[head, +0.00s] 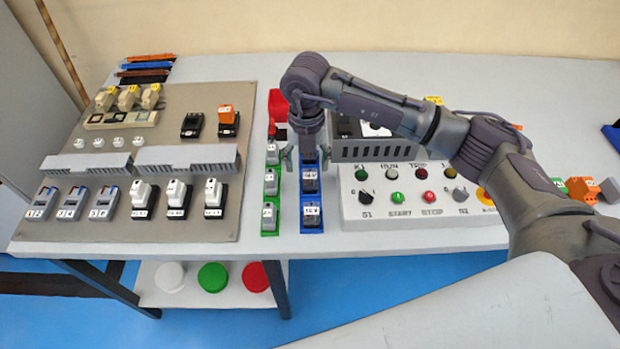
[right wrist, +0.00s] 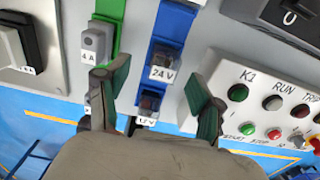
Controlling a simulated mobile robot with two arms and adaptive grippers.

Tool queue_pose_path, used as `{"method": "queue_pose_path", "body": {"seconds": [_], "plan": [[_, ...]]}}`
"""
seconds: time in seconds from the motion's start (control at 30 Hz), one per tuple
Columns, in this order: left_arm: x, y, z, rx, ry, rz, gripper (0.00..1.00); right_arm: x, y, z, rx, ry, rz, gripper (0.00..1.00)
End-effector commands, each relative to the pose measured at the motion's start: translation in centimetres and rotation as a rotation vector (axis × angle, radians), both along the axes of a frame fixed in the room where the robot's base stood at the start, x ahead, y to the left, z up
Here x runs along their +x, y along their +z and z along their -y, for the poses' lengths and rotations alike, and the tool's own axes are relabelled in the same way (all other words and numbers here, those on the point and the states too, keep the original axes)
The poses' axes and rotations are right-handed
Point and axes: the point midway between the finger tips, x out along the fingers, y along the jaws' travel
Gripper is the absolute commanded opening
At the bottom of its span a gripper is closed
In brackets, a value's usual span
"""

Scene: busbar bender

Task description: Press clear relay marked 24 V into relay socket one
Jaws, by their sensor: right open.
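The clear relay marked 24 V (right wrist: 168,60) stands in the blue rack (right wrist: 186,20), dark inside its clear cover; it also shows in the head view (head: 310,184). My right gripper (head: 306,160) is open above the blue rack, pointing down. In the right wrist view its fingers (right wrist: 160,88) are spread, with nothing between them, apart from the relay. A black relay socket (head: 192,125) on the beige panel looks empty. A second black socket (head: 228,130) beside it holds an orange relay (head: 228,113). I cannot read the socket numbers. My left gripper is not in view.
A relay marked 12 V (right wrist: 149,104) sits nearer the front in the blue rack. A green rack (head: 268,225) with grey parts stands close to its left. The control box (head: 430,212) with buttons is close to its right. Grey ducts (head: 180,157) cross the panel.

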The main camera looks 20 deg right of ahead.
Motion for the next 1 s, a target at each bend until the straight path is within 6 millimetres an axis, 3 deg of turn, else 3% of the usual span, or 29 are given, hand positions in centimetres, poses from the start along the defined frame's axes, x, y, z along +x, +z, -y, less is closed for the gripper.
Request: {"method": "queue_pose_path", "body": {"seconds": [0.3, 0.57, 1.0], "plan": [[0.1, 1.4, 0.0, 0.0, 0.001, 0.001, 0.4, -0.6, -4.2, 0.5, -0.001, -0.001, -0.003, 0.67], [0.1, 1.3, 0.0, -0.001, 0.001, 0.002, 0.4, -0.6, -4.6, 0.5, 0.0, 0.0, -0.001, 0.67], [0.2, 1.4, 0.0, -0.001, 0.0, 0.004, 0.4, -0.6, -4.6, 0.5, 0.0, 0.0, -0.001, 0.0]]}}
